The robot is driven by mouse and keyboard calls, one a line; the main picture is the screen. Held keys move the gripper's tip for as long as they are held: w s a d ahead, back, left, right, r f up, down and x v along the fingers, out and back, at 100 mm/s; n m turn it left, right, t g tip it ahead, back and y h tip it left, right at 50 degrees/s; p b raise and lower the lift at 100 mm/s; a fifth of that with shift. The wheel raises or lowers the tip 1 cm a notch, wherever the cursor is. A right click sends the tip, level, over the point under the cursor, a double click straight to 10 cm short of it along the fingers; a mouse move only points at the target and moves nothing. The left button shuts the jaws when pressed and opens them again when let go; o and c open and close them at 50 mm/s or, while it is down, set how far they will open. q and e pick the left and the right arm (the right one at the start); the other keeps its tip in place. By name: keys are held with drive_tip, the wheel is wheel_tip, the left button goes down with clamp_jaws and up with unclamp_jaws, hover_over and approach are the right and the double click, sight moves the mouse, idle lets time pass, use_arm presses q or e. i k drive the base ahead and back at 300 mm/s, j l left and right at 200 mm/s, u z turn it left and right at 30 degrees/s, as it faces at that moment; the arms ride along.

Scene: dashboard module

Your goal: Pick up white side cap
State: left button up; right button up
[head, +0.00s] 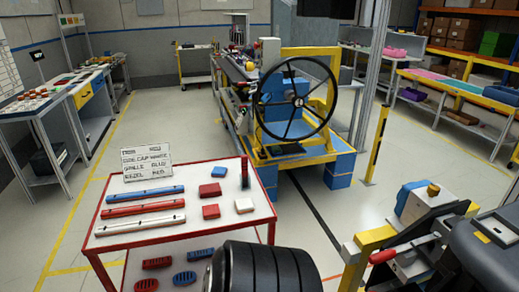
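A small white square cap (244,205) lies on the top of the red-edged table (233,227), near its right side. Two red square caps, one farther back (210,189) and one nearer (211,211), lie to its left. A blue square cap (219,171) lies behind them. A small sign (147,162) at the back left of the table reads side cap white, grille blue, bezel red. Neither of my grippers shows in the head view.
Blue (144,194), red (143,208) and white (141,225) bars lie on the table's left. Red and blue slotted parts (184,278) sit on its lower shelf. Black ribbed round objects (265,268) stand near its front right. A steering wheel rig (297,101) stands behind.

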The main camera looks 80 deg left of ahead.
sight(242, 206)
drive_tip(key=u, duration=2.85)
